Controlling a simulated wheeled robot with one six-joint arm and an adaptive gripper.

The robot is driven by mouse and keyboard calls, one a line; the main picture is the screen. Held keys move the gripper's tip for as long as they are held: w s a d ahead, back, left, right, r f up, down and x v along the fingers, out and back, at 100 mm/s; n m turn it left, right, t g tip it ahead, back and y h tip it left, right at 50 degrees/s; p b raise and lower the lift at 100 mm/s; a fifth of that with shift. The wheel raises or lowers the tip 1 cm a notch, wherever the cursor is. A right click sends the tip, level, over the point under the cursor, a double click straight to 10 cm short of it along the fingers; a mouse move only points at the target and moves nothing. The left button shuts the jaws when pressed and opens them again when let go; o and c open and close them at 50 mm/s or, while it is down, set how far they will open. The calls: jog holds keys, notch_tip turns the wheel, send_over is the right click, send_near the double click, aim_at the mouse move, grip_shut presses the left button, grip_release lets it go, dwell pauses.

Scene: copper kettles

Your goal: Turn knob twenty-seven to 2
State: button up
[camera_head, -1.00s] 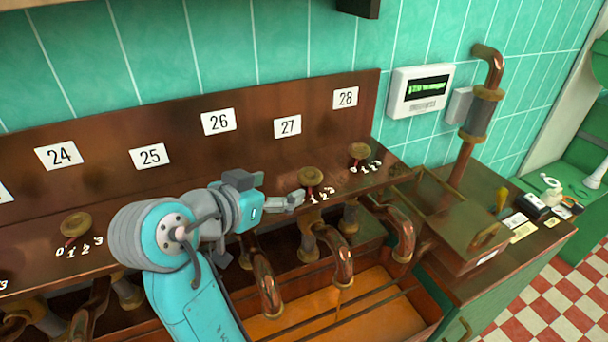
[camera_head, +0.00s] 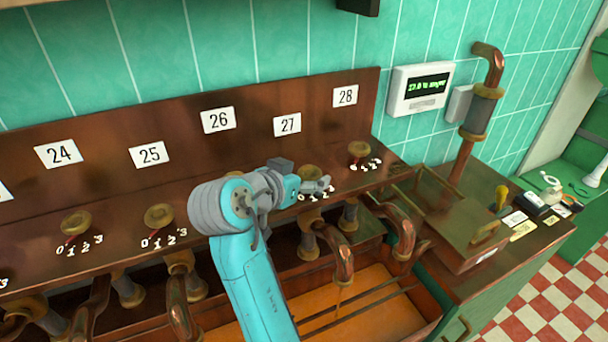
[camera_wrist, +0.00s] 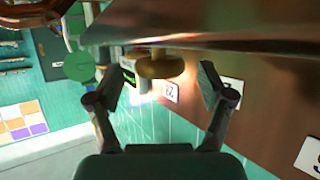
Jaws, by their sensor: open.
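Knob twenty-seven (camera_head: 309,172) is a round brass knob on the copper panel, below the white label 27 (camera_head: 287,124). My gripper (camera_head: 322,186) is open beside it and partly covers its lower part and its number scale. The knob's pointer is hidden, so its setting cannot be read. In the wrist view a brass knob (camera_wrist: 160,67), which looks like this one, shows between my two spread fingers (camera_wrist: 160,92). Whether a finger touches it cannot be told.
Knob twenty-eight (camera_head: 359,150) stands close by on the right, and knob twenty-five (camera_head: 159,217) to the left. Copper pipes (camera_head: 340,255) bend down below the panel. A wall display (camera_head: 420,90) with green text hangs at the right.

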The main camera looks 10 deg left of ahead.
jog(key=c, duration=1.2)
jog(key=shift+o, duration=0.2)
jog(key=shift+d+n+y, duration=0.15)
jog(key=shift+n+y, duration=0.15)
jog(key=n+y, duration=0.1)
jog(key=n+t+y, duration=0.1)
jog(key=y, duration=0.1)
jog(key=shift+s+d+n, duration=0.1)
jog(key=shift+d+n, duration=0.2)
jog(key=shift+d+n+g+y, duration=0.15)
jog(key=shift+n+y, duration=0.85)
jog(key=shift+y, duration=0.15)
jog(key=shift+d+n+g+y, duration=0.15)
jog(key=shift+n+y, duration=0.85)
jog(key=shift+y, duration=0.15)
jog(key=o, duration=1.2)
jog(key=shift+c, duration=0.2)
